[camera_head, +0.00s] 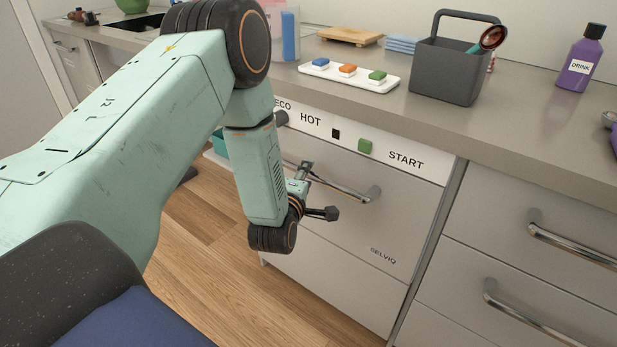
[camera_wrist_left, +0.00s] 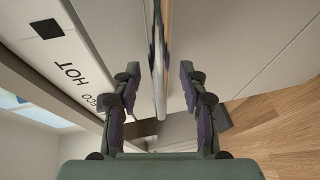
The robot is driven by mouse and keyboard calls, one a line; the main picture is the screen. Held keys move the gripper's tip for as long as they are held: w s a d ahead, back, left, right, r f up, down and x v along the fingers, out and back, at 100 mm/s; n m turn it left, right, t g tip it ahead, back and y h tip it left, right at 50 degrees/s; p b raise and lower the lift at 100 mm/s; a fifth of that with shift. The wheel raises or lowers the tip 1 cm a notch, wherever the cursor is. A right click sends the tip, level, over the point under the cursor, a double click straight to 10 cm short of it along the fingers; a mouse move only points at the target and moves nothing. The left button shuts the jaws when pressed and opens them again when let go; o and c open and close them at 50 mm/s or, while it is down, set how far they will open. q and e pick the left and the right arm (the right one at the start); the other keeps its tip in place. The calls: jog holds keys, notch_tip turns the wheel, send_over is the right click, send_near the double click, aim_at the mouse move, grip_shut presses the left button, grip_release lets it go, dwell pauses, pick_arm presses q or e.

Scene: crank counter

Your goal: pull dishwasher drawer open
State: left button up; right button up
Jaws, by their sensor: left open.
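The dishwasher drawer has a light grey front (camera_head: 345,245) below a white control strip (camera_head: 405,158) marked HOT and START. Its front looks flush with the cabinet. A metal bar handle (camera_head: 350,187) runs across its upper part. My left gripper (camera_head: 318,190) is at the handle, its fingers spread. In the left wrist view, the handle bar (camera_wrist_left: 158,60) lies between the two open fingers (camera_wrist_left: 160,78), with a gap visible on both sides. My arm hides the left part of the drawer front. My right gripper is not in view.
The counter above holds a white tray (camera_head: 305,69) with coloured blocks, a grey caddy (camera_head: 447,72) and a purple bottle (camera_head: 580,62). Drawers with metal handles (camera_head: 570,243) stand at the right. Wooden floor (camera_head: 215,275) in front of the dishwasher is clear.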

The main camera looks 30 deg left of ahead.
pick_arm(q)
jog(key=shift+x, duration=1.05)
grip_shut()
